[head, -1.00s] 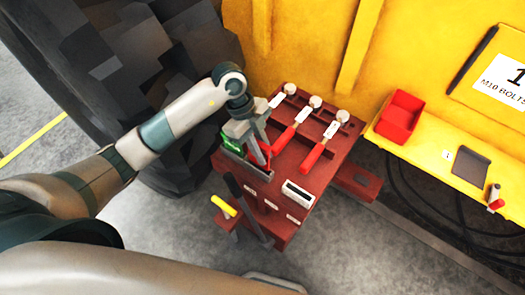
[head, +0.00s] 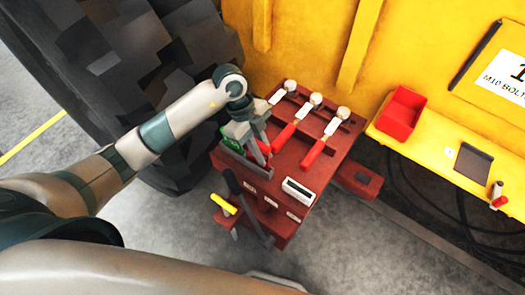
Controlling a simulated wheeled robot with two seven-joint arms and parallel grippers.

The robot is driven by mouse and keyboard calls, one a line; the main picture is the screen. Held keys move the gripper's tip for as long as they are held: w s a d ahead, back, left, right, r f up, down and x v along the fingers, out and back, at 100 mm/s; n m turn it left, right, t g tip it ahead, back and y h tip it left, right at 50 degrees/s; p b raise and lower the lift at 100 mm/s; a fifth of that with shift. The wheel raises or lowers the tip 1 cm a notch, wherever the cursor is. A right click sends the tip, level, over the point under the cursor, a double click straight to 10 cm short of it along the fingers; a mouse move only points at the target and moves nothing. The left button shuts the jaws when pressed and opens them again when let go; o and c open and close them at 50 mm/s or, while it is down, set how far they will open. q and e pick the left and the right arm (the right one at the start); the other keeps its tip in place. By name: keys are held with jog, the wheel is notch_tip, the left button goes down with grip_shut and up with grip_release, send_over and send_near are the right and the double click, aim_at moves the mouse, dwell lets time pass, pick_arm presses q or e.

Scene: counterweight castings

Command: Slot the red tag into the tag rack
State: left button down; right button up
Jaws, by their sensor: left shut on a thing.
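My left gripper (head: 259,155) points down over the left edge of the dark red cart top. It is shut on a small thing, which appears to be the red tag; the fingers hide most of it. The tag rack (head: 259,170) is a narrow grey holder at that edge, directly under and beside the fingertips. A green tag (head: 232,144) stands at the rack's far left end. I cannot tell how deep the held tag sits in the rack. My right gripper is not in view.
Black and yellow (head: 223,204) handles stick up in front. A red bin (head: 401,113) sits on the yellow ledge at right. A big tyre stands behind my arm.

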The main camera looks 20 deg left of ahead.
pick_arm(q)
jog(key=shift+f+b, duration=0.6)
jog(key=shift+f, duration=0.7)
jog(key=shift+f, duration=0.35)
dwell(0.9)
jog(key=c, duration=1.6)
grip_release()
jog(key=shift+r, duration=0.1)
jog(key=shift+p+v, duration=6.4)
jog(key=shift+v, duration=2.2)
jog(key=shift+w+a, duration=0.1)
